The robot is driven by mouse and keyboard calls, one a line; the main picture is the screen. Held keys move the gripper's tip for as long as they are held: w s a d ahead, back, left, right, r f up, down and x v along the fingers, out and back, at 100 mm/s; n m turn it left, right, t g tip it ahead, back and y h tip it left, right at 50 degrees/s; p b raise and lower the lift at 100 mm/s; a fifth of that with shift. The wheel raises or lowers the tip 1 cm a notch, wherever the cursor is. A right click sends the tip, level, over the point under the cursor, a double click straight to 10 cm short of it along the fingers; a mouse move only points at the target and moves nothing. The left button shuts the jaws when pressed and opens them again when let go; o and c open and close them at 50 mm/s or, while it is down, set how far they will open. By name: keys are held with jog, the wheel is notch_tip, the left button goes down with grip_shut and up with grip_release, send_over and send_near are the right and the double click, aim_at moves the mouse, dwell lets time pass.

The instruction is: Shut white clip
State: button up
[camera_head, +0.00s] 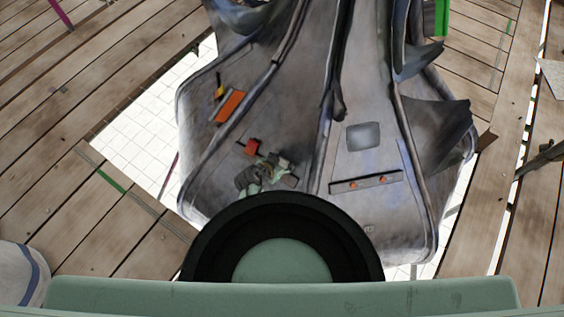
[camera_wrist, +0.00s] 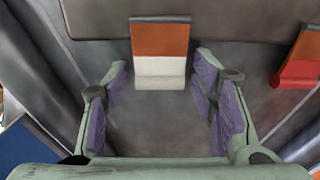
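The white clip (camera_wrist: 160,68) shows in the wrist view as a white block below a flat orange plate (camera_wrist: 160,38), on a grey metal surface. My gripper (camera_wrist: 162,78) is open, its purple-padded fingers spread to the left and right of the white part. I see nothing between the pads, and the fingertips look apart from the clip. In the head view my gripper (camera_head: 264,174) is over the left grey panel, and I cannot make out the white clip there. I cannot tell how far the clip is open.
A red clip with an orange plate (camera_wrist: 298,72) is at the right in the wrist view. In the head view, a red-orange block (camera_head: 252,147) is beside my gripper, and a long orange piece (camera_head: 229,106) lies further up-left. A dark bar (camera_head: 345,187) is on the right panel.

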jog(key=c, duration=0.9)
jog(key=shift+w, duration=0.1)
jog(key=shift+c, duration=0.3)
jog(key=o, duration=1.2)
jog(key=shift+f, duration=0.1)
jog(key=v, duration=0.7)
jog(key=shift+r, duration=0.3)
